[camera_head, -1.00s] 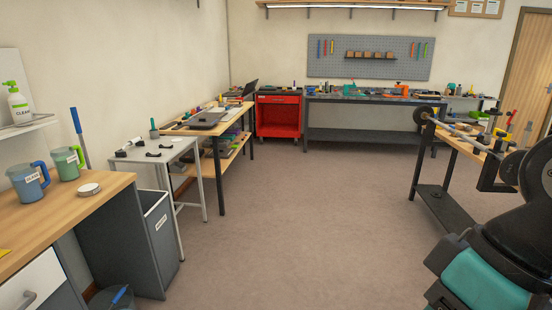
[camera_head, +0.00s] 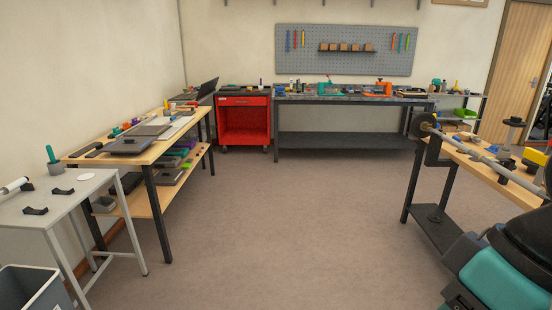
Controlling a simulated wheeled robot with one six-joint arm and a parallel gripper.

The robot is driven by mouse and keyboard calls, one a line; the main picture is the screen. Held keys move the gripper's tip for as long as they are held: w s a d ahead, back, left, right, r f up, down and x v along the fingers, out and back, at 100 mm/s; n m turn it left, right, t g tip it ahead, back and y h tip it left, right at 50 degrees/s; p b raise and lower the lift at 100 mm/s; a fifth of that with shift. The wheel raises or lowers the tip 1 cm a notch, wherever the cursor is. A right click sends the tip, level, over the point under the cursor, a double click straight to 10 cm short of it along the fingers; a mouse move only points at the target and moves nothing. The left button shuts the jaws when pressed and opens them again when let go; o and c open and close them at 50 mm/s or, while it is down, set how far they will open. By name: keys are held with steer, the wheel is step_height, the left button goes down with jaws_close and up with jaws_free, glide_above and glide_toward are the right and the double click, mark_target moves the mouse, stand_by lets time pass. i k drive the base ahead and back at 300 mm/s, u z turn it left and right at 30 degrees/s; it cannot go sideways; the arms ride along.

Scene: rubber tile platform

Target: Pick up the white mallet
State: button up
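I cannot make out a white mallet for certain in the head view. A small white, rod-like object (camera_head: 14,187) lies at the left edge on the grey table (camera_head: 92,184); it is too small and cut off to name. My arm, black and teal, fills the lower right corner. My gripper does not show.
A wooden bench (camera_head: 166,146) with tools stands at the left, a red cabinet (camera_head: 243,124) and a long workbench (camera_head: 345,99) at the back. Another bench (camera_head: 470,158) with a long bar is at the right. The middle floor (camera_head: 290,220) is clear.

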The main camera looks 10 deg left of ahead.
mark_target(174, 107)
steer(key=z, duration=0.05)
steer(key=i, duration=6.25)
steer(key=u, duration=0.6)
steer(key=i, duration=1.55)
steer(key=u, duration=1.65)
steer(key=i, duration=1.1)
steer(key=u, duration=1.2)
steer(key=i, duration=0.8)
steer(key=u, duration=0.2)
